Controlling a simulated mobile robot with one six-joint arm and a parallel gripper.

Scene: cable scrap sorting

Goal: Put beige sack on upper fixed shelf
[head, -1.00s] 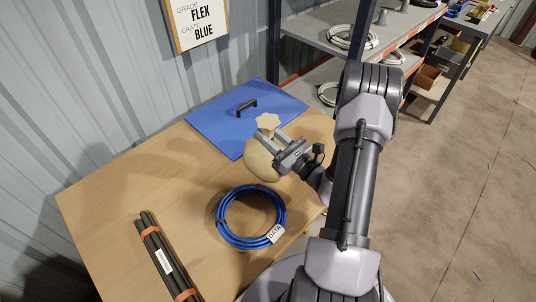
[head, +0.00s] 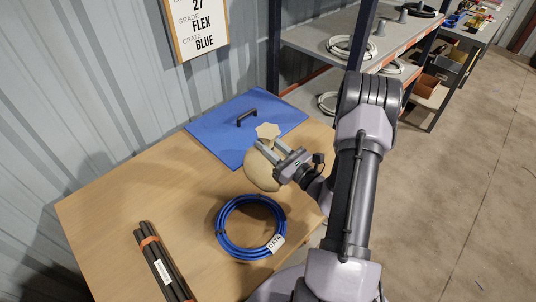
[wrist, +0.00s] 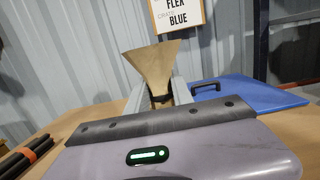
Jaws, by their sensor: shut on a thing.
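The beige sack (head: 260,171) is a round bag with a flared, star-shaped top, seen above the wooden table in the head view. My gripper (head: 268,148) is shut on the sack's neck, just below the flared top. In the wrist view the flared top (wrist: 152,66) stands up between my fingers (wrist: 158,94), and the sack's body is hidden behind my gripper. I cannot tell whether the sack's underside touches the table. The grey shelf unit stands at the back, with an upper shelf (head: 312,39) and a lower shelf (head: 304,98).
A blue panel with a black handle (head: 205,130) lies behind the sack. A blue cable coil (head: 225,245) lies in front, and bundled black rods (head: 158,262) lie at the left. White cable coils (head: 352,54) sit on the shelves. A sign (head: 195,28) hangs on the wall.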

